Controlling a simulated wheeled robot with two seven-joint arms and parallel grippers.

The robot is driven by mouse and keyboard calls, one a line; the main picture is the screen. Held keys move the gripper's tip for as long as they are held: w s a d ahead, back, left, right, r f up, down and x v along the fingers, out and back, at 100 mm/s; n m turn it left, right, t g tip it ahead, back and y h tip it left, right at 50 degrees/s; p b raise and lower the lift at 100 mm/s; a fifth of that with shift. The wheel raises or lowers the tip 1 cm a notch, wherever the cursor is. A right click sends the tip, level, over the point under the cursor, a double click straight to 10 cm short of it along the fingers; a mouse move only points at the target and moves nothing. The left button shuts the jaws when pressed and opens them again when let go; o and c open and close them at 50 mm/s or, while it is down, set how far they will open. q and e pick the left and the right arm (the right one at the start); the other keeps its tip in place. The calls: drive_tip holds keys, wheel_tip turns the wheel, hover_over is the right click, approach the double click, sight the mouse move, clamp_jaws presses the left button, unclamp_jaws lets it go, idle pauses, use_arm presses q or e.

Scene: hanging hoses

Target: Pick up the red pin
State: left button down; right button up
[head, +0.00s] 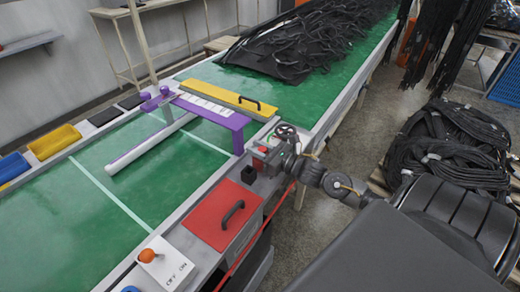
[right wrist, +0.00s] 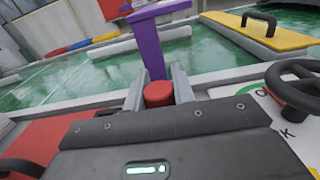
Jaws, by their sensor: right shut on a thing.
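The red pin shows in the right wrist view (right wrist: 158,93) as a short red cylinder with a rounded top. It sits between the two grey fingers of my right gripper (right wrist: 159,86), which is shut on it. In the head view my right gripper (head: 272,154) is at the conveyor's near side rail, beside the handwheel, with a small red spot at its tip. Whether the pin still touches the surface below is hidden by the gripper body. My left gripper is not in view.
A black handwheel (head: 286,131) stands close to my right gripper. A purple frame (head: 215,112) and a yellow plate with a black handle (head: 235,97) span the green conveyor (head: 60,215). A red lid with a handle (head: 222,215) and an orange-knobbed lever (head: 148,256) lie nearer.

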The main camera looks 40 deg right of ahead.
wheel_tip(320, 180, up, 10)
idle(0.4)
